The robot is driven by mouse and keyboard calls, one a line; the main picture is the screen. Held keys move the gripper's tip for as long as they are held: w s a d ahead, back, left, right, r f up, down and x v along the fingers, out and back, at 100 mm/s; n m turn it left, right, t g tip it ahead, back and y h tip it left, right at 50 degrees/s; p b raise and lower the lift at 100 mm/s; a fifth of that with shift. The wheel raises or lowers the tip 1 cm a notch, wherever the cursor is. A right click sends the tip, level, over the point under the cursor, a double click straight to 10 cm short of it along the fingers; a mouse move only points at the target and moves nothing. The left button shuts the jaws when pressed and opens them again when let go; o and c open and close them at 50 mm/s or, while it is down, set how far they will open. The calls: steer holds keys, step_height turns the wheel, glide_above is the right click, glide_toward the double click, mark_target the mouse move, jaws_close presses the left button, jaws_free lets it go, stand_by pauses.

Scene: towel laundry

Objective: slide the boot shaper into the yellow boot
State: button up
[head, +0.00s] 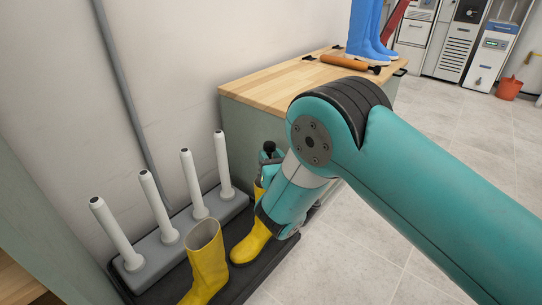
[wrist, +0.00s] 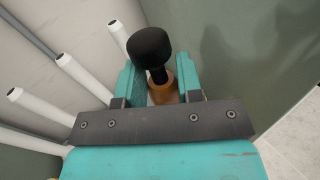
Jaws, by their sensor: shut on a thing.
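Two yellow boots stand on a dark tray. The nearer yellow boot (head: 206,262) is upright with an open, empty top. The farther yellow boot (head: 251,241) is partly hidden behind my arm; its foot and a strip of its shaft show. My gripper (wrist: 160,82) is shut on a boot shaper, with a black knob (wrist: 149,47) on a short stem and a brown body (wrist: 163,93) between the fingers. In the head view the knob (head: 269,147) is above the farther boot's shaft. My arm hides the boot's opening, so I cannot tell how deep the shaper sits.
A grey rack with several white pegs (head: 152,195) stands along the wall beside the boots. A wood-topped cabinet (head: 255,91) stands behind, bearing a second shaper (head: 343,62) and blue boots (head: 363,35). An orange bucket (head: 509,88) is far right. Tiled floor at right is clear.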

steer(key=shift+f, duration=0.3)
